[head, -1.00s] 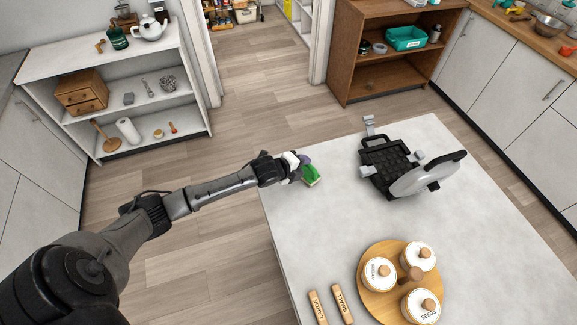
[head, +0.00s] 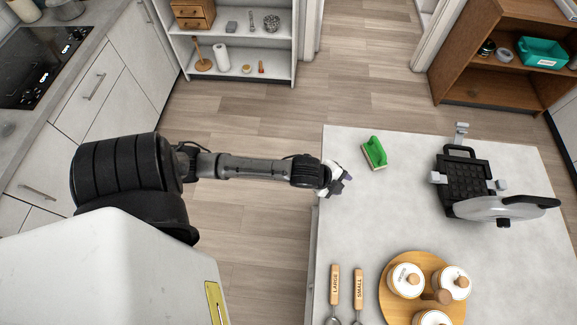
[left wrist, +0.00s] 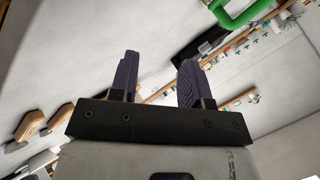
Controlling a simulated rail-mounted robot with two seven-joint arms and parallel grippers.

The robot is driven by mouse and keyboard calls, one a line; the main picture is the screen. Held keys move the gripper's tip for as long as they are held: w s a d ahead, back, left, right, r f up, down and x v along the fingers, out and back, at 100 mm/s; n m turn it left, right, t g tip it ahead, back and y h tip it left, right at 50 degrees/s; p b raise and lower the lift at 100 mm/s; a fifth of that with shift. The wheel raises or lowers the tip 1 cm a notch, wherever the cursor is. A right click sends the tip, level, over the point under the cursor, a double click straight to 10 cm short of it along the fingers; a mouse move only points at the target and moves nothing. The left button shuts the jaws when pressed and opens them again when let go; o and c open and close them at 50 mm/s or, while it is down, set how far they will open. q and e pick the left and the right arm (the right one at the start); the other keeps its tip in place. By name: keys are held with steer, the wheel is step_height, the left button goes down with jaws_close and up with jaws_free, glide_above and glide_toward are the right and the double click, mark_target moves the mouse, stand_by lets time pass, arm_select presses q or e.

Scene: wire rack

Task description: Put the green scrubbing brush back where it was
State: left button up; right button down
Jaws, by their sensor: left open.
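The green scrubbing brush (head: 374,149) lies on the white table (head: 400,215) near its far left corner. Its green handle part also shows at the top right of the left wrist view (left wrist: 243,13), beyond the fingers and apart from them. My left gripper (head: 343,183) is at the table's left edge, to the lower left of the brush and clear of it. In the left wrist view its two dark fingers (left wrist: 157,72) stand apart with nothing between them. My right gripper is not in view.
A black waffle iron (head: 465,180) stands open at the table's right. A round wooden tray (head: 392,300) with white jars and two wooden-handled tools (head: 346,285) lie at the front. A white shelf (head: 285,75) and a brown shelf (head: 470,95) stand beyond the floor.

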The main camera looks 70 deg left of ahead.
arm_select(q)
steer(key=s+d+n+g, duration=0.2)
steer(key=s+n, duration=0.4)
steer(key=s, duration=0.4)
steer(key=s+d+r+n+g, duration=0.1)
steer(key=s+d+n+g, duration=0.2)
steer(key=s, duration=0.6)
steer(key=d+n, duration=0.2)
steer(key=shift+s+d+n+y, duration=0.25)
steer(key=shift+s+n+y, duration=0.1)
steer(key=shift+n+y, duration=0.05)
